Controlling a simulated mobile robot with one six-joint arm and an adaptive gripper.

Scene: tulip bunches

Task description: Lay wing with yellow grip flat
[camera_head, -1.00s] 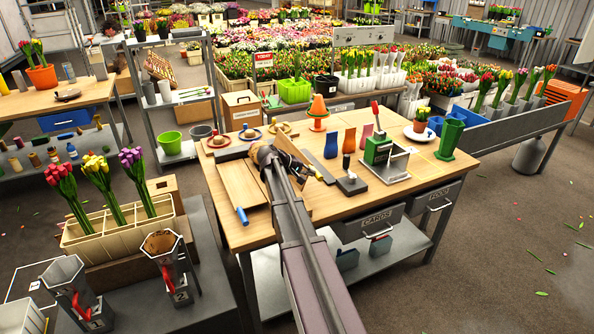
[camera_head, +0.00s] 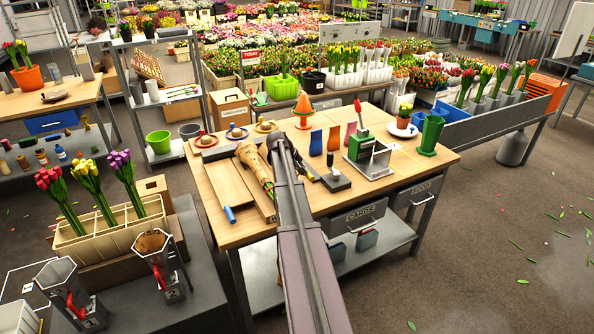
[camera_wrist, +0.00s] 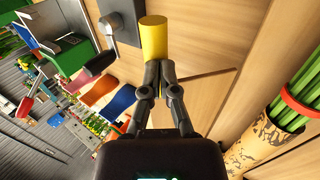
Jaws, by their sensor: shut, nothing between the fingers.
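The yellow grip (camera_wrist: 154,38) is a short cylinder just beyond my fingertips in the wrist view. My gripper (camera_wrist: 160,68) is shut and empty, its tips at the grip's near end; I cannot tell if they touch. Pale wood panels (camera_wrist: 205,100) with a dark seam lie beneath; I cannot tell how flat the yellow-grip wing is. The other wing (camera_head: 226,182), with a blue grip (camera_head: 229,214), lies flat on the left of the bench.
A patterned wrapped bundle (camera_head: 252,165) lies left of my arm; its green stems (camera_wrist: 300,95) show in the wrist view. The bench's front right is clear.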

